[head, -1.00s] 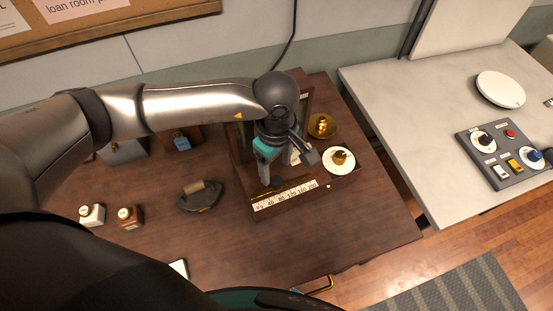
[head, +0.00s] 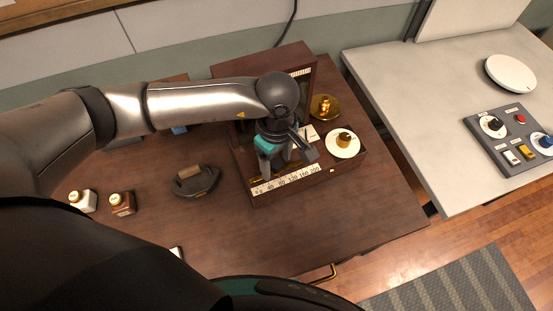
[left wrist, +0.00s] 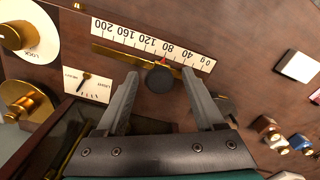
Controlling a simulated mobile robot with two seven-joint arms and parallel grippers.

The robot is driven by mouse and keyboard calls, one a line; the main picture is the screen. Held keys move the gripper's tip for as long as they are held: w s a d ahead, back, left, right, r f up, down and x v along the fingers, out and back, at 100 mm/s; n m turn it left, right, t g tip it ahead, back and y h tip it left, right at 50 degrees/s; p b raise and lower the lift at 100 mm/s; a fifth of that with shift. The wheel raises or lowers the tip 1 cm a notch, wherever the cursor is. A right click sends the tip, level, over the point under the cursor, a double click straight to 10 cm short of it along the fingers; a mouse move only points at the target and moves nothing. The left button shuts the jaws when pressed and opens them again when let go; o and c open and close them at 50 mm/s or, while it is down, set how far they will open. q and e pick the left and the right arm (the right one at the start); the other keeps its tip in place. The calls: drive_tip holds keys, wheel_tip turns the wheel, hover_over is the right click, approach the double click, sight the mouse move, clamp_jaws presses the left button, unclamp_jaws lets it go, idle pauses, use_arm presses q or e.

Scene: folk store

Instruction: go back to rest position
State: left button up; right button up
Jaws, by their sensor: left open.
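My left arm reaches in from the left in the head view. Its gripper (head: 290,165) is open over the front of a dark wooden instrument box (head: 345,166). In the left wrist view the fingers (left wrist: 160,76) are spread, with a round black knob (left wrist: 159,80) with a red pointer between their tips in the picture; I cannot tell whether they touch it. The knob sits by a white number scale (left wrist: 150,42), which also shows in the head view (head: 287,180). My right gripper is not in view.
A grey switch panel (head: 512,140) is on the right bench.

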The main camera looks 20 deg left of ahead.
use_arm(q)
drive_tip(key=c, duration=0.9)
drive_tip(key=shift+w+d, duration=0.1)
drive_tip(key=shift+w+d+b, duration=0.8)
drive_tip(key=shift+d, duration=0.15)
drive_tip(key=o, duration=1)
